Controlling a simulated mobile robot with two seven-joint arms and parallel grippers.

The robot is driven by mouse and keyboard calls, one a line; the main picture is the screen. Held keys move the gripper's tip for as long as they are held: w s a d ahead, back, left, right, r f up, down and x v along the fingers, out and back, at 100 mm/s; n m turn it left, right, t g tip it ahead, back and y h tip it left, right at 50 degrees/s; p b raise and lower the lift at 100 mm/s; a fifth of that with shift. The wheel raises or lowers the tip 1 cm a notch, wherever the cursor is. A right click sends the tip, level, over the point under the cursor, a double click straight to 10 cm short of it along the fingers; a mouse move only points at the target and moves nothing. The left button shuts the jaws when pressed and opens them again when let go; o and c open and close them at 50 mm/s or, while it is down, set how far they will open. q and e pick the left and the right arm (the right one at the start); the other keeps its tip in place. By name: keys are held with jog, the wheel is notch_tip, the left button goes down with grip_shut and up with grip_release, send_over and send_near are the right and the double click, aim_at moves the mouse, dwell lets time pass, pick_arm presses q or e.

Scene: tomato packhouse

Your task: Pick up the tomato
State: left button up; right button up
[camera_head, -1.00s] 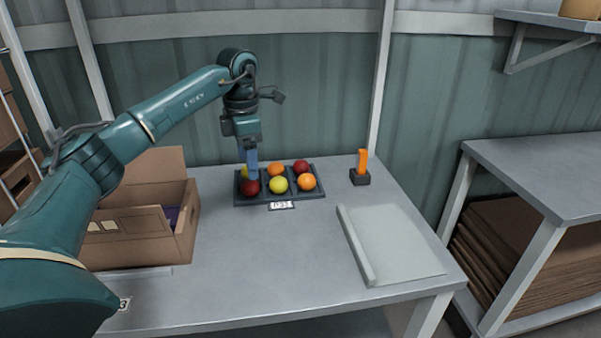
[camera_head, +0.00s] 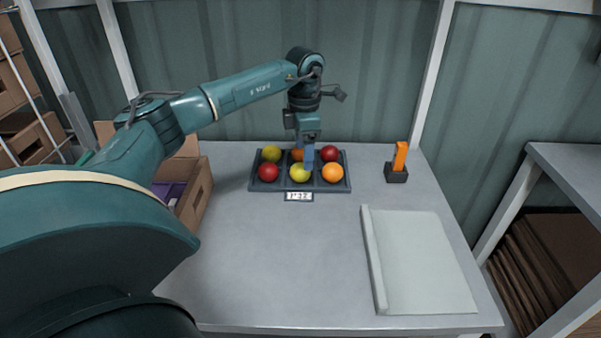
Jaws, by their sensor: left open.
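Several tomatoes sit in the cells of a dark tray on the table. The back row has a yellow-green tomato (camera_head: 271,153), an orange one (camera_head: 296,154) partly hidden by my gripper, and a red one (camera_head: 330,153). The front row has a red tomato (camera_head: 268,172), a yellow one (camera_head: 299,173) and an orange one (camera_head: 333,173). My left gripper (camera_head: 308,165) is open and points down over the tray (camera_head: 264,187), by the middle column's right side. Its fingers overlap the yellow tomato's edge in the picture; I cannot tell whether they touch. My right gripper is not in view.
A label card (camera_head: 299,197) is at the tray's front. An orange-handled item in a dark holder (camera_head: 397,173) stands right of the tray. A pale flat board (camera_head: 425,260) lies front right. A cardboard box (camera_head: 199,200) is at left behind my arm. The table's middle is clear.

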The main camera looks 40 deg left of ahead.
aim_at(300, 165)
pick_arm(q)
jog(key=f, duration=0.4)
jog(key=shift+s+a+f, duration=0.2)
jog(key=shift+s+a, duration=0.15)
jog(key=shift+f, duration=0.5)
jog(key=shift+c, duration=0.5)
jog(key=c, duration=0.7)
